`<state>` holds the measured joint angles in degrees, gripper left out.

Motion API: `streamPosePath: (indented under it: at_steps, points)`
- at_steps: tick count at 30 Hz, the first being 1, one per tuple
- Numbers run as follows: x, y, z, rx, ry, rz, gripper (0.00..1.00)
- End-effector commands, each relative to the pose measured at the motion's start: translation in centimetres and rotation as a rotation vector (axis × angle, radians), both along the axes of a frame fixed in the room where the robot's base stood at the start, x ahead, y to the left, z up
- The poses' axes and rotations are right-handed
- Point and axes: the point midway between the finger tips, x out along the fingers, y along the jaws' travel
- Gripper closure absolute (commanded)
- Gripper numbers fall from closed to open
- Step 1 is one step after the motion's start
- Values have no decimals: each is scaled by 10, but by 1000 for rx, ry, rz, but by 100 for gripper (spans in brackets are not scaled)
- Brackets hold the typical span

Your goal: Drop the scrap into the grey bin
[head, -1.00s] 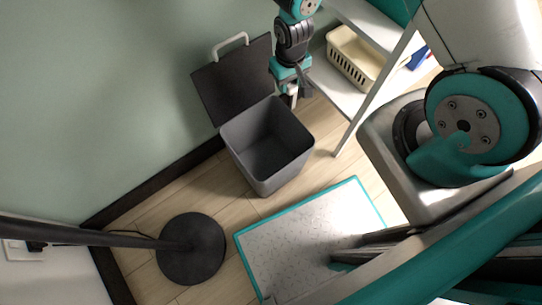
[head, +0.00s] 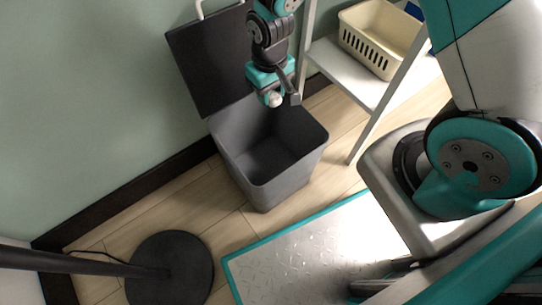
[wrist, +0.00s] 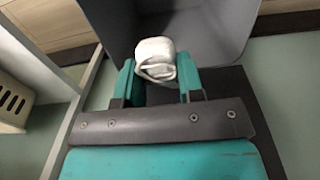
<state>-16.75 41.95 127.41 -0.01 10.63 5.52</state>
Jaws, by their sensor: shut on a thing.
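The scrap (wrist: 155,58) is a small white crumpled lump. My gripper (wrist: 155,80) is shut on it, with one teal finger on each side in the wrist view. In the head view the scrap (head: 274,99) shows as a pale lump at the tip of my gripper (head: 274,97). The grey bin (head: 262,190) stands on the floor with its lid (head: 208,62) open against the wall. My gripper is over the back part of the bin's opening in the head view. In the wrist view the bin (wrist: 215,35) opens beyond the scrap. The inside that I can see is empty.
A shelf unit (head: 345,75) with a cream basket (head: 378,38) stands close to the right of the bin. A lamp's round black base (head: 170,270) is at the lower left. The wall is behind the lid.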

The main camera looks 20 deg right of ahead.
Motion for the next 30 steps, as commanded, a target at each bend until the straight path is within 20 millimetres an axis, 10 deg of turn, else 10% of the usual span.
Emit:
streamPosePath:
  at_steps: [12, 22, 23, 26, 30]
  points:
    - [0, 0, -51, 0, 0, 0, 87]
    - [0, 0, -51, 0, 0, 0, 87]
    - [0, 0, -51, 0, 0, 0, 63]
    - [0, 0, -51, 0, 0, 0, 40]
    - [0, 0, -51, 0, 0, 0, 35]
